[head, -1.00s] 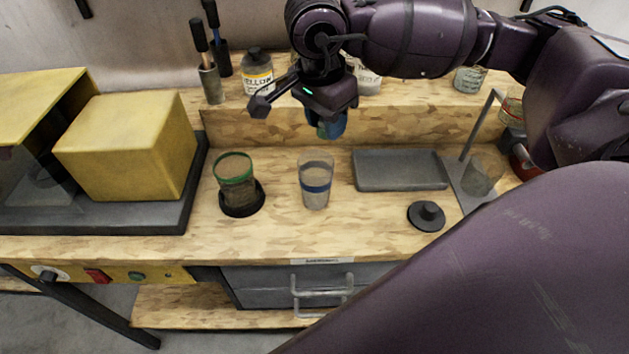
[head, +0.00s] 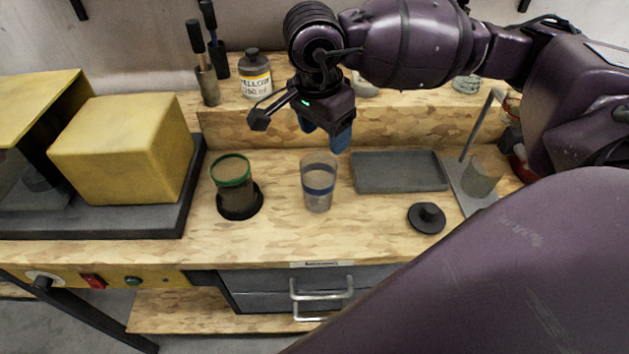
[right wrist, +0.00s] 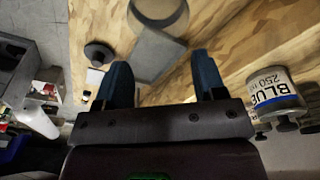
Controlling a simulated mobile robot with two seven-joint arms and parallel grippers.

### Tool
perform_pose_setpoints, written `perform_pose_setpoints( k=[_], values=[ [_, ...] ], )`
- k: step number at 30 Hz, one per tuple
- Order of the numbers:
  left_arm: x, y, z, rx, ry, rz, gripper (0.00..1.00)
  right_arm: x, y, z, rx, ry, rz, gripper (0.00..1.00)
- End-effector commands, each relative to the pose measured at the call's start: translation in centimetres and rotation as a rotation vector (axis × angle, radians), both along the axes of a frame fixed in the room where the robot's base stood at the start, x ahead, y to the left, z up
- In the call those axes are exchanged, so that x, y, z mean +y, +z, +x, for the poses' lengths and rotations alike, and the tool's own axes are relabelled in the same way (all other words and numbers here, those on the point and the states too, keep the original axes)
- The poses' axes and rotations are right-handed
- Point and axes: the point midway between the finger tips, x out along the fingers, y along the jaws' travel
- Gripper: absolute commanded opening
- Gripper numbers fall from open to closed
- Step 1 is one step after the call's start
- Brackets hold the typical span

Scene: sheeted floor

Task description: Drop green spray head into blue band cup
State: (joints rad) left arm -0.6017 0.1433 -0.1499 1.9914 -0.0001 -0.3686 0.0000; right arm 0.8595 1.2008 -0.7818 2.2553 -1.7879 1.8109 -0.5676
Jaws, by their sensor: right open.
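The blue band cup (head: 319,190) is a clear cup with a blue ring, upright on the bench near the middle of the head view. My right gripper (head: 324,138) is behind and above it, apart from it, with its two blue fingers spread. In the right wrist view the right gripper (right wrist: 162,78) is open, and I see nothing held between its fingers. I cannot make out the green spray head in either current view, and I cannot tell whether it is inside the cup. My left gripper is not in view.
A green-rimmed cup (head: 232,172) stands in a dark ring holder at left. A grey tray (head: 398,185) and a black knobbed lid (head: 427,216) lie to the right. A yellow box (head: 122,150) stands at left.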

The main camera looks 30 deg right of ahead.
Motion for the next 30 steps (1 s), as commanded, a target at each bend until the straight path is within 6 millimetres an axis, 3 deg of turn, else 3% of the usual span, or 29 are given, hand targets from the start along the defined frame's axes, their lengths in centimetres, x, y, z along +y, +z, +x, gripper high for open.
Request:
perform_pose_setpoints(
  k=[5, 18, 24, 30],
  values=[
    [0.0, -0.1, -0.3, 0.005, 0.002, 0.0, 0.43, 0.2, 1.4, 0.1, -0.004, 0.0, 0.001, 0.64],
    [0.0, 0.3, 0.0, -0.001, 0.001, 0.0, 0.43, 1.3, 8.8, -0.1, -0.004, 0.002, 0.0, 0.64],
    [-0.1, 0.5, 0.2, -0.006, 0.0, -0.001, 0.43, 1.6, 10.4, -0.2, -0.002, 0.0, 0.0, 0.64],
    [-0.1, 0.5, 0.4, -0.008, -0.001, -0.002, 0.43, 1.6, 10.7, -0.2, 0.0, 0.0, 0.0, 0.64]
  ],
)
